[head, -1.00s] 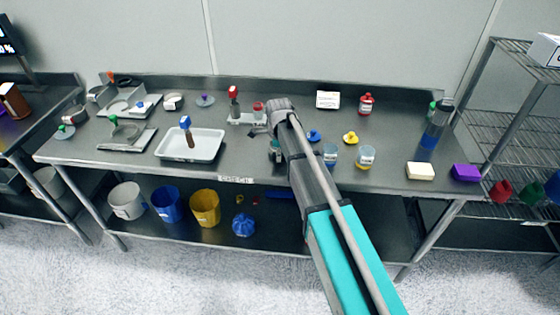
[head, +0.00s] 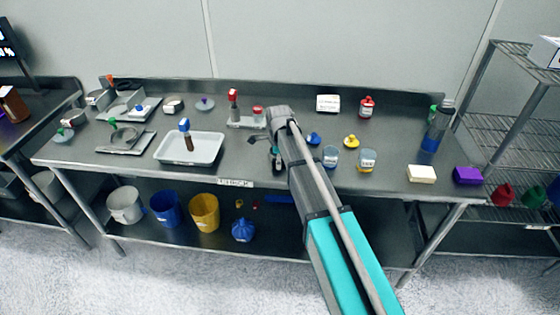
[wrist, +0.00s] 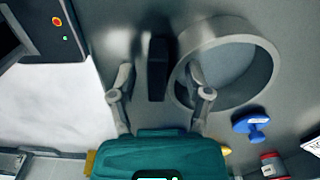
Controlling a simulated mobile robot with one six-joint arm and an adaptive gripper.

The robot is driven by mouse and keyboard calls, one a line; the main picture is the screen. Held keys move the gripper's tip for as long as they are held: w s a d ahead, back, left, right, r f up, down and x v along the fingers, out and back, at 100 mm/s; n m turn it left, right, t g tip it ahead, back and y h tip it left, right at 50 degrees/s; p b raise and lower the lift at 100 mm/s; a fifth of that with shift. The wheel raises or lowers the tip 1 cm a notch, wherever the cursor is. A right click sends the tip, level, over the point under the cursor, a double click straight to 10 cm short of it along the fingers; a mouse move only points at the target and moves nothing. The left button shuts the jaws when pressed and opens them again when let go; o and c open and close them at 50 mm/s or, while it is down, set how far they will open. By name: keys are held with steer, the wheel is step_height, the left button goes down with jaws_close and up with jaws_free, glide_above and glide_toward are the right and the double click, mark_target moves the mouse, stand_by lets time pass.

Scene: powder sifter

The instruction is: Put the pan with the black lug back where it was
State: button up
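In the wrist view a round grey metal pan (wrist: 268,72) lies on the steel table, right of centre. A dark upright lug (wrist: 157,68) stands beside its left side; I cannot tell from here how the two join. My gripper (wrist: 161,88) is open, one finger to each side of the lug with a gap on both sides. The right finger overlaps the pan's left rim in the picture. I cannot tell whether it touches. In the head view my gripper (head: 277,160) hangs low over the table, partly behind my arm. The pan is not clearly seen there.
In the head view a white tray (head: 212,148) lies left of my gripper, and labelled jars (head: 366,160) stand right. The table's front edge is close.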

steer(key=shift+r, duration=0.15)
step_height(320, 180, up, 12)
steer(key=p, duration=1.2)
stand_by(0.4)
steer(key=shift+s+d, duration=0.1)
stand_by(0.7)
steer(key=s+d+n, duration=1.7)
steer(key=s+d, duration=0.4)
steer(key=d, duration=0.2)
steer(key=shift+d, duration=0.2)
steer(key=shift+s, duration=0.1)
